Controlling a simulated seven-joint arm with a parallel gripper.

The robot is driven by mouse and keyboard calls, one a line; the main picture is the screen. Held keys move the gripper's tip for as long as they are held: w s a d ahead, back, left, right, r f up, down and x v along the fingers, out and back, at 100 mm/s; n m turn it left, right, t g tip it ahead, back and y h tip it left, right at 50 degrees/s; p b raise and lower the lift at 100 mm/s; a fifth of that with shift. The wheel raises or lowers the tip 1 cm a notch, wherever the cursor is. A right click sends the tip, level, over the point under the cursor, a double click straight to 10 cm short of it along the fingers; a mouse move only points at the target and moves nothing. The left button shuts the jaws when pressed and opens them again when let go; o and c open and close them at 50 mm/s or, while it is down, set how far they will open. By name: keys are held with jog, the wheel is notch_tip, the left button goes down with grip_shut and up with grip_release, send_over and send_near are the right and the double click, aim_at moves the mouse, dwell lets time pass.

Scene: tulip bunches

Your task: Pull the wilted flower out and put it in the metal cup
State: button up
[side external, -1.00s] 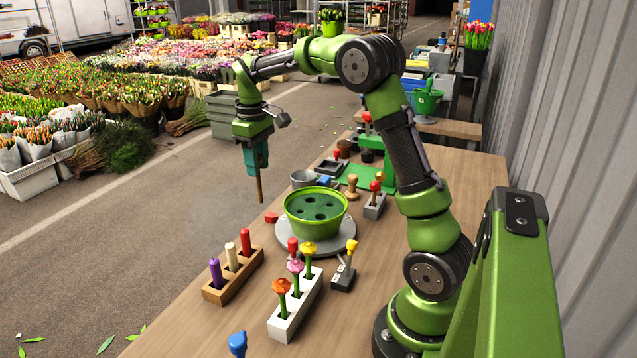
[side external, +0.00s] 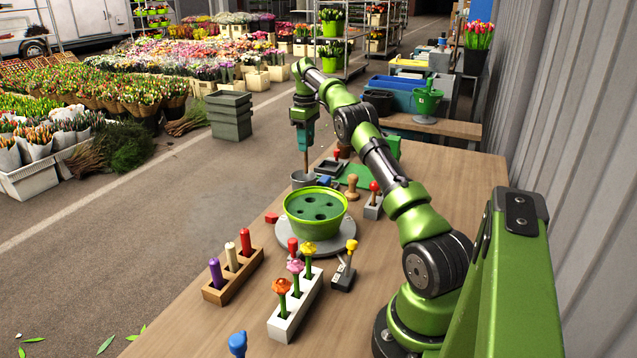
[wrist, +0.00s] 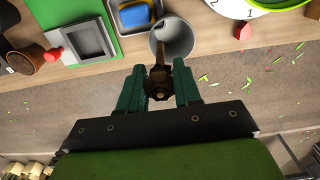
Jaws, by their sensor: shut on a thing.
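My gripper (side external: 302,138) is shut on the brown wilted flower (wrist: 159,78), which hangs with its stem pointing down. The metal cup (side external: 304,182) stands on the table directly below, behind the green pot. In the wrist view the grey cup (wrist: 184,44) lies just past my fingertips, and the stem reaches across its mouth. In the side view the stem's lower end is at the cup's rim; I cannot tell how far inside it is. The green pot (side external: 316,226) has several dark, empty holes in its top.
A white block (side external: 296,311) holds orange, pink and yellow flowers at the front. A wooden block (side external: 233,277) with coloured pegs stands left of it. A blue item in a grey tray (wrist: 135,16) and a small red block (side external: 271,217) are near the cup.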

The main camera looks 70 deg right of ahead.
jog(key=shift+f, duration=2.55)
jog(key=o, duration=1.1)
jog(key=shift+r, duration=0.15)
notch_tip(320, 180, up, 6)
jog(key=shift+f, duration=0.2)
jog(key=shift+a+r, duration=0.1)
jog(key=shift+r, duration=0.7)
